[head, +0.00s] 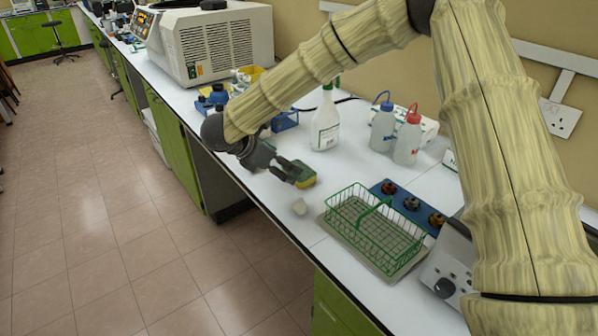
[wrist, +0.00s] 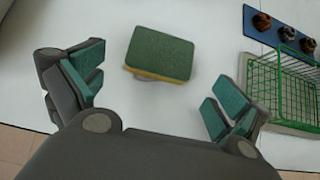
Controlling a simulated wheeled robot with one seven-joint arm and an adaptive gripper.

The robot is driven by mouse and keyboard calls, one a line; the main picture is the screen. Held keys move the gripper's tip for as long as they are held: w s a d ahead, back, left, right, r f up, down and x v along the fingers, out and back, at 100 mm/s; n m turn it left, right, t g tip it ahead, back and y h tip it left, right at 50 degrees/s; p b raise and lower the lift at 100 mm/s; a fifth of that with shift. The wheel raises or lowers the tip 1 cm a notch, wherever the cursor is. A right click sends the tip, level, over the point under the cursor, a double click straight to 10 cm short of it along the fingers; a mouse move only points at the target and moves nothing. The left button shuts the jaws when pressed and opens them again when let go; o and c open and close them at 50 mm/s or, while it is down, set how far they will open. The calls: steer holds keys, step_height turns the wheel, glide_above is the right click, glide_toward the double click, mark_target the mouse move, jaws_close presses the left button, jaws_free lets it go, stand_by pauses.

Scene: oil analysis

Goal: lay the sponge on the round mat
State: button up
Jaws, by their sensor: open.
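The sponge (wrist: 160,52), green on top with a yellow lower layer, lies on the white bench. It also shows in the head view (head: 306,177), partly behind my gripper (head: 291,171). In the wrist view my gripper (wrist: 158,92) is open, its teal-padded fingers wide apart and empty. The sponge is beyond the fingertips, centred slightly left of the middle of the gap and not touched by them. A small grey curved edge (wrist: 150,77) shows under the sponge's near side. It may be the round mat, mostly hidden; I cannot tell for sure.
A green wire basket (head: 372,232) stands on the right, near a blue strip with dark round pieces (head: 411,203). A spray bottle (head: 325,122) and two wash bottles (head: 383,128) stand behind.

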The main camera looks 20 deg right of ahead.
mark_target(308, 177)
steer(key=shift+w+d+f, duration=0.3)
steer(key=shift+w+f, duration=0.15)
steer(key=shift+f, duration=0.15)
steer(key=shift+s+d+f+p, duration=0.1)
steer(key=shift+s+d+p, duration=0.15)
steer(key=shift+d, duration=0.45)
steer(key=p+x, duration=0.1)
steer(key=x, duration=0.3)
steer(key=shift+w, duration=0.2)
steer(key=c, duration=0.6)
